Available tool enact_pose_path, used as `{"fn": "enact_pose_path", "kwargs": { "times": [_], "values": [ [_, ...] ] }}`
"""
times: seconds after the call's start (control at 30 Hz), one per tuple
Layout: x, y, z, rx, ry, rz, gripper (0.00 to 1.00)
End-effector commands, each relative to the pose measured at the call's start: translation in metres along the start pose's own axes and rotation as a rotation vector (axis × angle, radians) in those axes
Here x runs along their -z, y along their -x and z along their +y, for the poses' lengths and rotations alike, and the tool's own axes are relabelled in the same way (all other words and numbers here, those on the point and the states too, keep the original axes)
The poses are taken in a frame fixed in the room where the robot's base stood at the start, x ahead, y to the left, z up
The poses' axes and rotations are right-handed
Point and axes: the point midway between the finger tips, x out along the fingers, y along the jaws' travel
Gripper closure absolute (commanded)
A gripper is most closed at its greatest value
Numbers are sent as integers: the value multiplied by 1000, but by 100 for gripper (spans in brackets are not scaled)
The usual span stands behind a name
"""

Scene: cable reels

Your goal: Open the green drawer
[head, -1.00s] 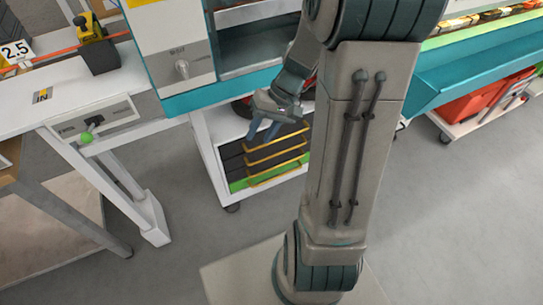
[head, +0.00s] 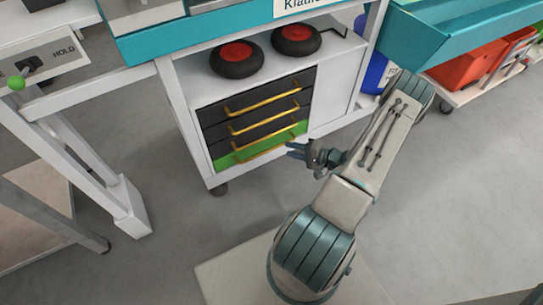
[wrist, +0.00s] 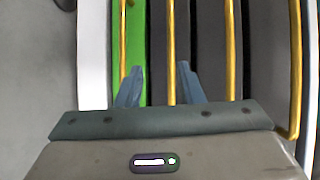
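The green drawer (head: 226,161) is the lowest in a dark drawer stack under the workbench. It looks shut, and a yellow bar handle (head: 262,148) crosses it. My gripper (head: 300,151) is low, in front of the right end of this drawer. In the wrist view the green front (wrist: 140,35) is an upright strip with a thin yellow handle (wrist: 123,35) near its left side. My gripper's two fingers (wrist: 160,72) are apart, with nothing held. The green drawer's handle lies left of the finger gap; another yellow bar (wrist: 170,40) shows between the fingers.
Dark drawers (head: 212,113) with yellow handles sit above the green one. Two black wheels with red hubs (head: 236,55) lie on the shelf over them. A white table leg (head: 128,205) stands at left. A red crate (head: 465,68) is at right. Grey floor before the drawers is clear.

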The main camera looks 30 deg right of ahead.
Motion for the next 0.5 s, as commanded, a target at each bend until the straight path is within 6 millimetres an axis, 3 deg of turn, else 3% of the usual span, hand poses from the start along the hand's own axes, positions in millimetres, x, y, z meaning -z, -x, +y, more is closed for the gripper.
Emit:
{"fn": "enact_pose_path", "kwargs": {
  "times": [0.03,0.2,0.37,0.5],
  "values": [
    [4,1,30,21,-16,52,66],
    [12,6,72,57,-33,169,66],
    [15,4,84,66,-36,207,66],
    [18,-11,84,66,-34,205,66]
  ]
}}
